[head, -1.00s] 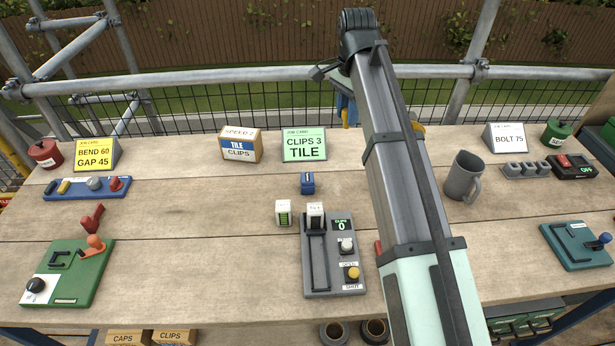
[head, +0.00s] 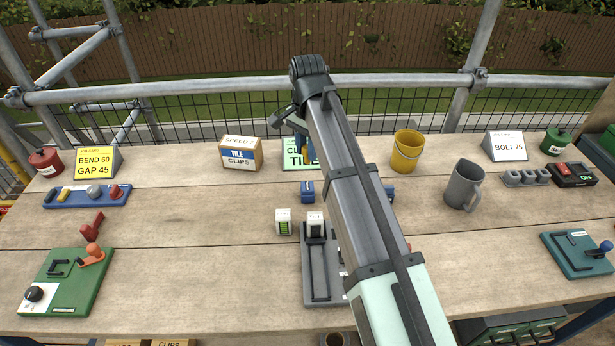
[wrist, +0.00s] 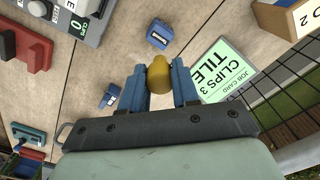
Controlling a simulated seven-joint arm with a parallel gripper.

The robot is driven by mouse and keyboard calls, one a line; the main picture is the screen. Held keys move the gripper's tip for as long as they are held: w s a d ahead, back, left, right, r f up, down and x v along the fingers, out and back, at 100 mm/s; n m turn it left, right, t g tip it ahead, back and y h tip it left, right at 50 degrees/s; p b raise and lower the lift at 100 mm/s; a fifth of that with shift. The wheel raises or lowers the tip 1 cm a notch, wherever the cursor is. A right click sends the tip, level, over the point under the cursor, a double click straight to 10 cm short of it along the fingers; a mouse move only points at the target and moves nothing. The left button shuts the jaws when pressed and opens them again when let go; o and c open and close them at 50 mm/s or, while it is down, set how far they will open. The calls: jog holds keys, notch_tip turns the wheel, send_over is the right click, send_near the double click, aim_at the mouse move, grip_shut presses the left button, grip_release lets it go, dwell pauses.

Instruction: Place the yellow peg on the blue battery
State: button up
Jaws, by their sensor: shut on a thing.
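My gripper (wrist: 159,88) is shut on the yellow peg (wrist: 158,72), whose rounded end shows between the blue fingers in the wrist view. In the head view the gripper (head: 302,148) is raised in front of the green job card, and the peg is mostly hidden there. A small blue block (head: 307,190) lies on the bench below, apart from the peg; it also shows in the wrist view (wrist: 159,34). A second small blue block (head: 389,193) is partly behind my arm, and shows in the wrist view (wrist: 110,95). I cannot tell which is the battery.
A grey clip device (head: 318,272) with a white block (head: 315,222) stands in front, and another white block (head: 283,222) is beside it. A tile clips box (head: 240,154) is at the back. A yellow bucket (head: 406,153) and grey mug (head: 463,186) stand right.

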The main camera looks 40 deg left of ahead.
jog(key=shift+f, duration=4.25)
jog(key=shift+f, duration=0.1)
jog(key=o, duration=1)
notch_tip(320, 180, up, 12)
jog(key=shift+r, duration=0.15)
